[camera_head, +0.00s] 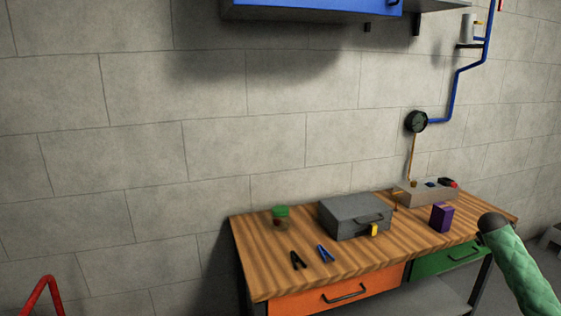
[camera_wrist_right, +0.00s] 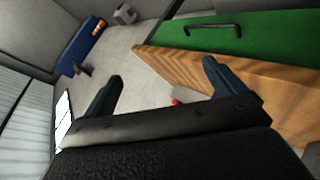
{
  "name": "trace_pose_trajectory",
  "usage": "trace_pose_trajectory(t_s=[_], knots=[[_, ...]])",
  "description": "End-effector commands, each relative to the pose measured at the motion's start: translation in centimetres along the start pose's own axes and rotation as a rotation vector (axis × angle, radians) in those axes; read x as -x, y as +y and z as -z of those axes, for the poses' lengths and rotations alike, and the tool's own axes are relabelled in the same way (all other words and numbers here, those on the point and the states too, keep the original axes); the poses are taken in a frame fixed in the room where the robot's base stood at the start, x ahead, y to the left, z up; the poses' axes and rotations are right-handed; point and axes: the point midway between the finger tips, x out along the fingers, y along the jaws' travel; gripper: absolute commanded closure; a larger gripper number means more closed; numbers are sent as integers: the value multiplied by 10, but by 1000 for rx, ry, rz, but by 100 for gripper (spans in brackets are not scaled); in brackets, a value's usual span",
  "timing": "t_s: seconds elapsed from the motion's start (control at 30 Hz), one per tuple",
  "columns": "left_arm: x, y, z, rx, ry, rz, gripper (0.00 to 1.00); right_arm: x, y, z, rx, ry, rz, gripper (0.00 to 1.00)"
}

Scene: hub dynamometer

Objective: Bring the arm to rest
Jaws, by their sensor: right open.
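My right gripper (camera_wrist_right: 160,85) shows in the right wrist view with its two dark blue fingers spread wide apart. Nothing is between the fingertips, so it is open and empty. Beyond it are the wooden bench edge and a green drawer front. Neither gripper shows in the head view, and my left gripper is in no view.
The wooden workbench (camera_head: 280,255) holds a grey toolbox (camera_head: 352,217), a purple box (camera_head: 441,217), a green-lidded jar (camera_head: 281,216) and clamps (camera_head: 298,260). A blue cabinet (camera_head: 310,8) hangs above. A gauge (camera_head: 416,121) is on the wall. A red tube (camera_head: 42,290) stands lower left.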

Motion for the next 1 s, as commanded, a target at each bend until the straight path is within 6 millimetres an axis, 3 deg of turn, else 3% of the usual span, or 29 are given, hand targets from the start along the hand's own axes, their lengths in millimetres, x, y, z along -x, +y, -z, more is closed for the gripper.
trace_pose_trajectory(t_s=[0.17, 0.57, 0.77, 1.0], knots=[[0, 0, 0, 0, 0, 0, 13, 1, -10, -22, -126, -109, 26, 5], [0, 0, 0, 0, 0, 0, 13, 4, -123, -66, -45, -113, 112, 5], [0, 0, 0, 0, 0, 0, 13, 17, -214, -112, 7, -127, 191, 5], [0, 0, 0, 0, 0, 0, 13, 52, -335, -190, 66, -154, 310, 5]])
